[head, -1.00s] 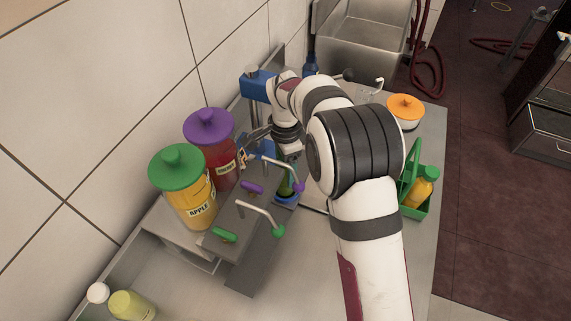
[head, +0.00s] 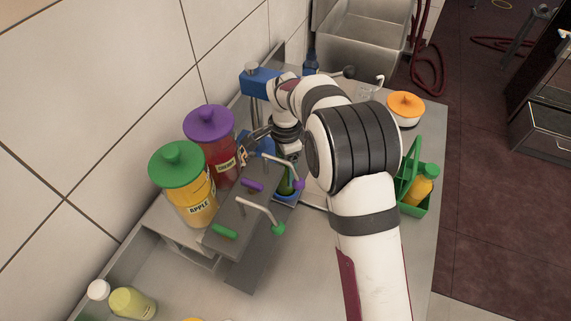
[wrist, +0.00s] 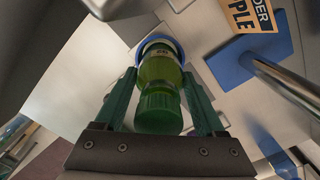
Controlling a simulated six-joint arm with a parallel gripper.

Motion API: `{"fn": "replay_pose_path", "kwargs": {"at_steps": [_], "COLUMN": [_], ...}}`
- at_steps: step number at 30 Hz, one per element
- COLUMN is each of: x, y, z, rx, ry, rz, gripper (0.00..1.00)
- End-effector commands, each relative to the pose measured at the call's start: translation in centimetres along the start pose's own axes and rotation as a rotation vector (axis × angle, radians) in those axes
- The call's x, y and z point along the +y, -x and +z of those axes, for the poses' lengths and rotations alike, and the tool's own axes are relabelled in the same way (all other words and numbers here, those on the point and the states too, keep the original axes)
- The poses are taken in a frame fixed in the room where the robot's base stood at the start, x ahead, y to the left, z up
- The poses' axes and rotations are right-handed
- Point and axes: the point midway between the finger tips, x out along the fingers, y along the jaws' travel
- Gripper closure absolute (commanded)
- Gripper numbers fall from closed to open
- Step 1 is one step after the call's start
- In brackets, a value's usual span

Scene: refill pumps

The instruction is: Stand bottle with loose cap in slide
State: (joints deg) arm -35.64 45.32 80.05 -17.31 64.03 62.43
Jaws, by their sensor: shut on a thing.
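My gripper (wrist: 166,112) is shut on a green bottle (wrist: 160,68) with a dark green cap (wrist: 158,112). The cap end is nearest the wrist camera, between the green fingers. The bottle's far end lies within the outline of a round blue holder (wrist: 165,40), which I take as the slide's cup. I cannot tell whether the bottle is fully seated. In the head view the bottle (head: 286,183) looks upright at the blue holder (head: 288,197), below the purple-tipped spout. My arm partly hides this area, and whether the cap is loose does not show.
The purple-lidded jar (head: 209,123) and green-lidded APPLE jar (head: 177,163) stand left of the holder. A green caddy (head: 414,208) with an orange bottle stands right. The front counter is mostly clear.

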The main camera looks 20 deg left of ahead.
Motion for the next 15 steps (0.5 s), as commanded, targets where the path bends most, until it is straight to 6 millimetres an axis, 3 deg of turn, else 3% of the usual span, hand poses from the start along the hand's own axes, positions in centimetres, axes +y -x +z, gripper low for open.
{"fn": "replay_pose_path", "kwargs": {"at_steps": [6, 7, 11, 15], "x": [-0.01, -0.02, -0.02, -0.01], "y": [-0.29, -0.27, -0.27, -0.28], "z": [0.00, 0.00, 0.00, 0.00], "rx": [0.000, 0.000, 0.000, 0.000], "ry": [0.000, 0.000, 0.000, 0.000], "rz": [-0.001, -0.001, -0.001, 0.000], "gripper": [1.00, 0.23, 0.00, 0.00]}}
